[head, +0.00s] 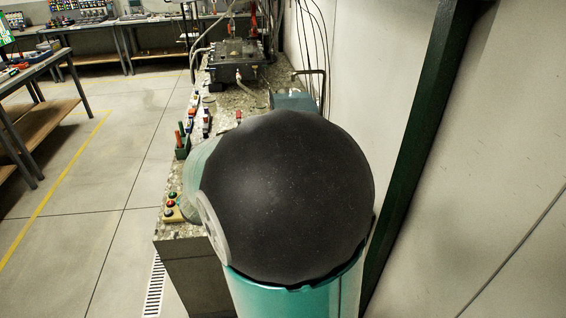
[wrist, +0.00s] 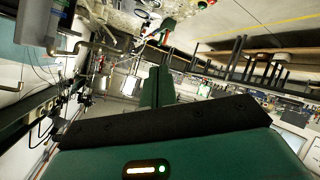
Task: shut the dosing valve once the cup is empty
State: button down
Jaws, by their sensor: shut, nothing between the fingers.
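My gripper (wrist: 163,70) shows in the wrist view, its two green fingers together and shut with nothing between them. It is not seen in the head view, where a large black and teal part of my arm fills the middle and hides much of the bench. I cannot make out the cup or the dosing valve for certain in either view. A dark box-like apparatus (head: 236,64) with tubes running from it stands at the bench's far end.
The speckled bench (head: 186,229) runs along the wall at right. A button box (head: 172,206) sits near its front left corner, a green holder (head: 182,147) with tools behind it. Open floor (head: 110,200) lies left of the bench; other worktables (head: 35,75) stand beyond.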

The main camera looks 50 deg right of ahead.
jog(key=s+d+f+g+h, duration=0.5)
jog(key=s+d, duration=0.3)
jog(key=d, duration=0.3)
jog(key=s+d+f+g+h, duration=0.5)
jog(key=s+d+h, duration=0.1)
jog(key=s+d, duration=0.45)
jog(key=d, duration=1.2)
jog(key=shift+s+r, duration=0.2)
jog(key=shift+s, duration=0.2)
